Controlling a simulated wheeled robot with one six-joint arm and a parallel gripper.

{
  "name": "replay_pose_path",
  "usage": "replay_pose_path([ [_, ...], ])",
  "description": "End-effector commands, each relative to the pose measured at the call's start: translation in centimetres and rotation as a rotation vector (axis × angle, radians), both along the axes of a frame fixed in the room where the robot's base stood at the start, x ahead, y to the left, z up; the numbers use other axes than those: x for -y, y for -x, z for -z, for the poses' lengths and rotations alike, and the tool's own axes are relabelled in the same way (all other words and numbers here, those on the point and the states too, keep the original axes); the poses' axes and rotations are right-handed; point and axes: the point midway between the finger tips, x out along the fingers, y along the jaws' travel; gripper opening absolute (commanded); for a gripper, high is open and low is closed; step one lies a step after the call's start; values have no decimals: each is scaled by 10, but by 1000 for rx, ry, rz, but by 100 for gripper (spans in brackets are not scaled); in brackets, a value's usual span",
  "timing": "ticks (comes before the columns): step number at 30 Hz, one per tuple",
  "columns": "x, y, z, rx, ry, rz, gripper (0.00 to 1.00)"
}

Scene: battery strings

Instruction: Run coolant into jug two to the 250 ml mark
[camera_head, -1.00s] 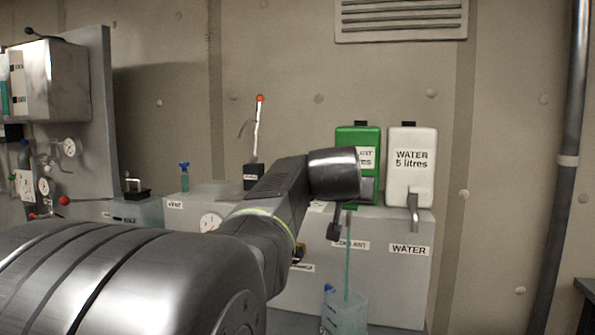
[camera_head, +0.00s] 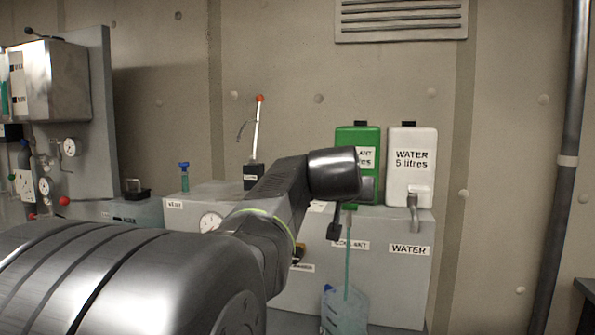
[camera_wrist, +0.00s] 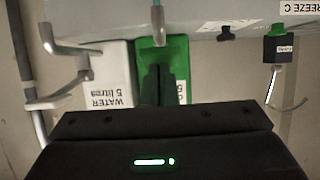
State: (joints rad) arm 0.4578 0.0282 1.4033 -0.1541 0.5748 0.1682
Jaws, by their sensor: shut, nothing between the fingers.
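My gripper (camera_head: 335,228) is at the coolant outlet. In the wrist view, my gripper's dark fingers (camera_wrist: 160,82) are together and empty in front of the green container (camera_wrist: 177,52); whether they touch its tap I cannot tell.
A grey cabinet (camera_head: 390,285) stands below. A pipe runs down the right wall.

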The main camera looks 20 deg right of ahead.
Motion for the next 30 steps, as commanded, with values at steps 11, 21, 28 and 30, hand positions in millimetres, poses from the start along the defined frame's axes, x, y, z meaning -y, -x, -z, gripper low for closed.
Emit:
replay_pose_path([
  [11,0,-1,11,-19,-14,1,0],
  [21,0,0,9,-19,-13,0,0],
  [28,-2,1,-17,-11,-9,-1,0],
  [30,-4,3,-31,-6,-5,-3,0],
])
